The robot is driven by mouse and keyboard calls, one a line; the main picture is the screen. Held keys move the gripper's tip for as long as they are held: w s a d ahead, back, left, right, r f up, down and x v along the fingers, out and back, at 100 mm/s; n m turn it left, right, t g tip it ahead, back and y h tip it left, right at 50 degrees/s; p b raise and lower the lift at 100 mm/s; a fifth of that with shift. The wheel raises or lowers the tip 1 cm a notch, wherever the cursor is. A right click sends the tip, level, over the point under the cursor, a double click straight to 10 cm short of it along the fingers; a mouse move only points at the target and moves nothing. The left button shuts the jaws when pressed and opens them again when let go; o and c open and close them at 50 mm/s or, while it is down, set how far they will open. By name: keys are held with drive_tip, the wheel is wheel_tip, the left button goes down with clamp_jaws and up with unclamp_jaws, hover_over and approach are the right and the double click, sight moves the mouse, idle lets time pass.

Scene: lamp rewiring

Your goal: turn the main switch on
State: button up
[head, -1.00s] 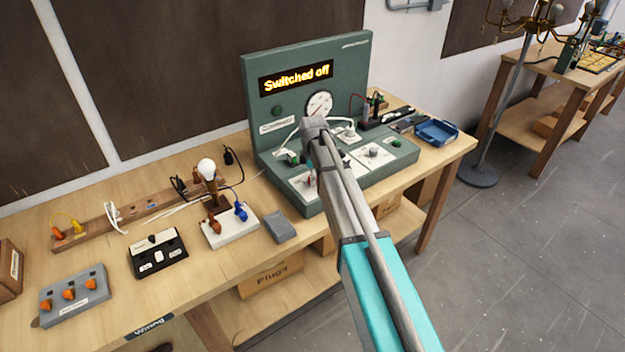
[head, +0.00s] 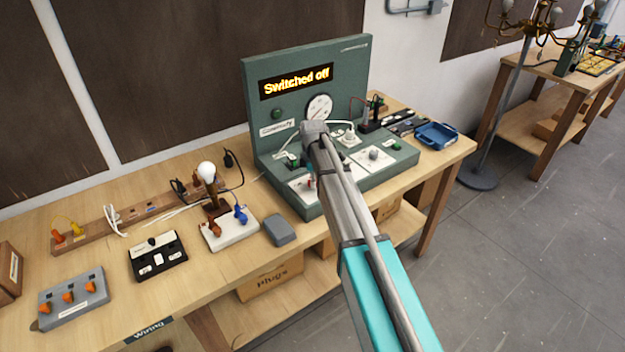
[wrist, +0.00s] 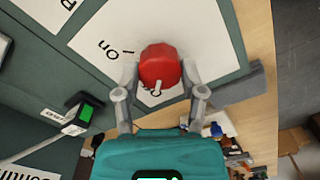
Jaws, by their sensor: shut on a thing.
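The main switch is a red round knob (wrist: 160,66) with a white pointer mark, on a white plate (wrist: 205,30) of the green test bench (head: 355,65). My gripper (wrist: 160,80) is shut on the knob, one finger on each side of it. The word "on" and a line mark are on the plate to the upper left of the knob. The white mark points toward the bottom of the wrist view, away from "on".
A green rocker (wrist: 85,112) and a white cable (wrist: 35,150) are left of the knob in the wrist view. A grey box (head: 281,230) lies just left of the bench. A blue tray (head: 437,134) is at the right end of the table.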

drive_tip(key=shift+m, duration=0.4)
drive_tip(key=m, duration=0.7)
drive_tip(key=shift+m, duration=0.4)
drive_tip(key=m, duration=0.4)
drive_tip(key=shift+m, duration=0.3)
drive_tip(key=m, duration=0.4)
drive_tip(key=shift+d+m, duration=0.1)
drive_tip(key=shift+m, duration=0.3)
drive_tip(key=o, duration=1.1)
drive_tip(key=shift+o, duration=0.2)
drive_tip(key=shift+n, duration=0.4)
